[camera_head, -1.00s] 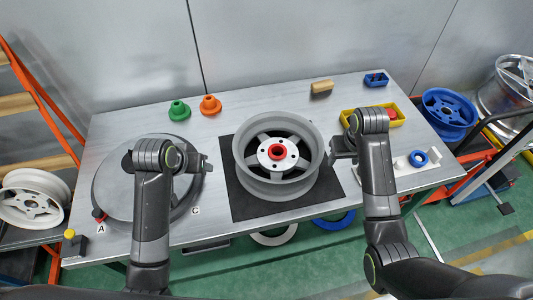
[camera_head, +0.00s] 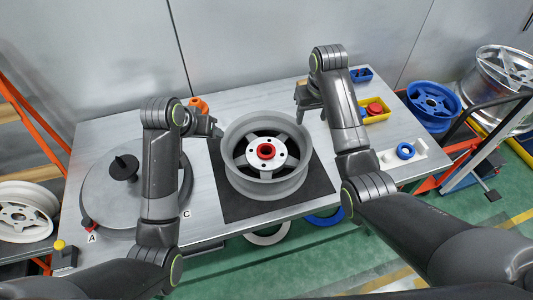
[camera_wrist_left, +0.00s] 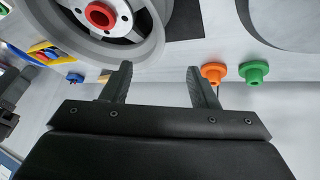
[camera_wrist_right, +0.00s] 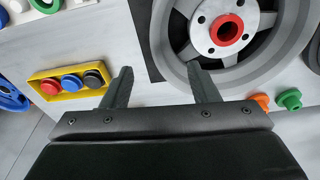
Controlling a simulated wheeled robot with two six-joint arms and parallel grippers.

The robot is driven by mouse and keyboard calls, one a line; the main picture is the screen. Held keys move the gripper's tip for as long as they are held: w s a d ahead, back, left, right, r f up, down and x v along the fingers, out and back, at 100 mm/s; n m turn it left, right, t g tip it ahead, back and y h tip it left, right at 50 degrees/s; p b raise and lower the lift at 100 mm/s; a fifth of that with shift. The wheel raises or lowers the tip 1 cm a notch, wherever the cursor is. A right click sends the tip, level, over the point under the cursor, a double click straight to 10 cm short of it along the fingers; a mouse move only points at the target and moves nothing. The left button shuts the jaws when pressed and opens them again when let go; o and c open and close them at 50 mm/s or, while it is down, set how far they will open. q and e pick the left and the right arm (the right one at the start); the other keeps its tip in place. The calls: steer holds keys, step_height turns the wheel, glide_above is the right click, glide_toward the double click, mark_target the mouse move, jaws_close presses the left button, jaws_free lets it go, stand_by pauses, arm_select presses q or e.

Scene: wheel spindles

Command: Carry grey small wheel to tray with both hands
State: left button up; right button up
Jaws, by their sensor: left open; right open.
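The grey wheel (camera_head: 265,188), with a white hub and red centre cap, lies flat on a black mat (camera_head: 232,208) mid-table. My left gripper (camera_head: 213,124) is at the wheel's far left, apart from it; its fingers are open and empty in the left wrist view (camera_wrist_left: 161,72), with the wheel (camera_wrist_left: 70,35) beyond them. My right gripper (camera_head: 307,98) is beyond the wheel's far right side, open; in the right wrist view (camera_wrist_right: 160,72) one fingertip overlaps the wheel's rim (camera_wrist_right: 167,45), and contact cannot be told. I cannot tell which thing is the tray.
A round grey disc (camera_head: 110,205) with a black knob (camera_head: 124,167) lies left. A yellow bin (camera_wrist_right: 45,78) and a white block with blue ring (camera_head: 405,151) are right. A blue wheel (camera_head: 433,103) stands off the table.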

mark_target(224, 140)
arm_select(q)
steer(key=x, duration=1.6)
steer(key=shift+f, duration=0.1)
arm_select(e)
steer(key=f, duration=0.5)
steer(key=w+f, duration=0.1)
steer(key=f, duration=0.4)
steer(key=w+f, duration=0.1)
steer(key=f, duration=0.5)
steer(key=shift+w+a, duration=0.2)
arm_select(q)
steer(key=shift+a, duration=0.1)
jaws_close()
arm_select(e)
jaws_close()
arm_select(q)
steer(key=shift+w, duration=0.2)
arm_select(e)
steer(key=shift+w+r, duration=0.1)
